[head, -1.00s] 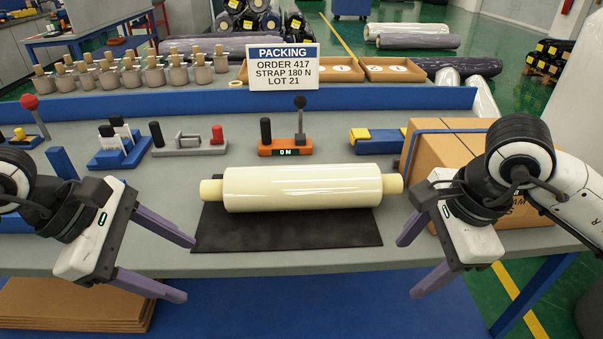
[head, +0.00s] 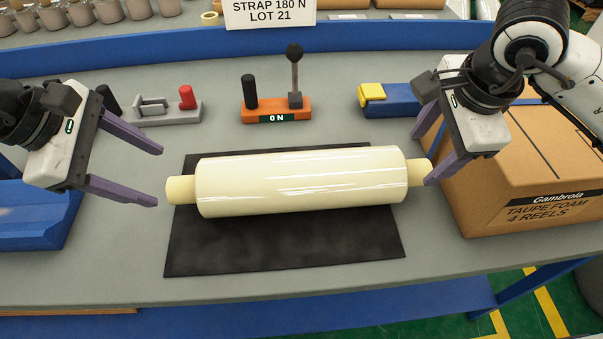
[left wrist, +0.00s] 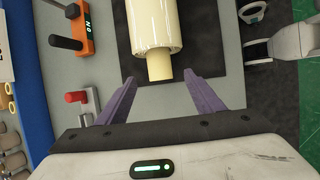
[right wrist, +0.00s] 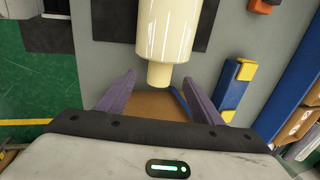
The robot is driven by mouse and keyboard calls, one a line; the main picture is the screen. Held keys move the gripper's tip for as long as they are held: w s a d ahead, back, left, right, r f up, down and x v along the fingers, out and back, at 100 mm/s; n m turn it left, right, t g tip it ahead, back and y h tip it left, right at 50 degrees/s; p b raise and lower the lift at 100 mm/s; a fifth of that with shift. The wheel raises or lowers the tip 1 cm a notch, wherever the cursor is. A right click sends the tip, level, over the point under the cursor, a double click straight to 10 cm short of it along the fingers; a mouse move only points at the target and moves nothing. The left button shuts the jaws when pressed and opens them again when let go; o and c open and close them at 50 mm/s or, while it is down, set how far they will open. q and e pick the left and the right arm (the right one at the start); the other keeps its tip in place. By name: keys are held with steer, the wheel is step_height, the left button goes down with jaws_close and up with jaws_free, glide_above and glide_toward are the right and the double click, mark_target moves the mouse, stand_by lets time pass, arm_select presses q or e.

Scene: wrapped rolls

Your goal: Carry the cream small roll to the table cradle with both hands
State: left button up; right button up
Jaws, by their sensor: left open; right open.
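The cream small roll (head: 300,182) lies level on a black mat (head: 285,248), with a narrower core stub at each end. My left gripper (head: 160,177) is open at the roll's left end; in the left wrist view the core stub (left wrist: 159,68) sits around the line between the fingertips. My right gripper (head: 421,162) is open at the right end; in the right wrist view the other core stub (right wrist: 159,75) is between the spread fingertips. Neither gripper visibly grips it. A blue trough-like piece (head: 35,215) at the left edge may be the cradle; it is partly cut off.
A cardboard box (head: 530,170) stands close under my right arm. Behind the roll are an orange lever block (head: 277,112), a grey fixture with a red knob (head: 160,112) and a blue-yellow block (head: 390,98). The table's front strip is clear.

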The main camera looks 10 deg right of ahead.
mark_target(177, 185)
arm_select(q)
steer(key=x, duration=1)
steer(key=shift+w+f, duration=0.1)
steer(key=shift+f, duration=0.1)
arm_select(e)
steer(key=x, duration=1)
steer(key=shift+w+f, duration=0.1)
steer(key=shift+f, duration=0.05)
arm_select(q)
steer(key=c, duration=1.5)
arm_select(e)
steer(key=c, duration=1.5)
arm_select(q)
steer(key=shift+r, duration=0.1)
